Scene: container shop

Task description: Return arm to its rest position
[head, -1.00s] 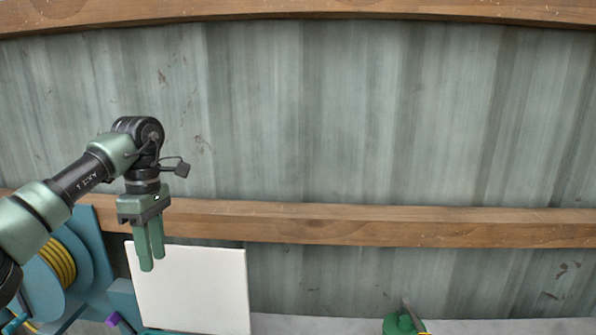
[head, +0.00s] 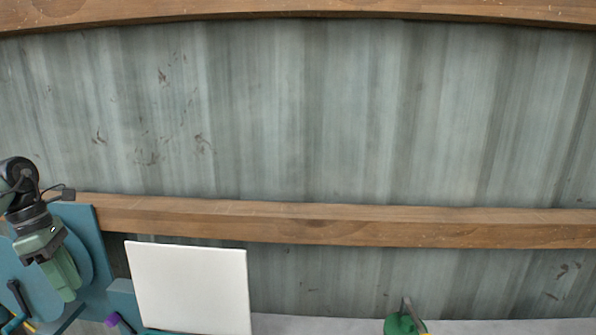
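My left gripper (head: 64,282) is at the far left edge of the head view, pointing down in front of a blue reel-like stand. Its two green fingers look close together, with nothing visible between them. From this angle I cannot tell whether a small gap remains. Most of my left arm is outside the picture. My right arm and gripper are not in view.
A blue stand (head: 88,228) is at the lower left. A white panel (head: 190,288) stands beside it. A green object (head: 398,325) sits at the bottom edge. A wooden beam (head: 350,224) crosses the corrugated wall (head: 330,110).

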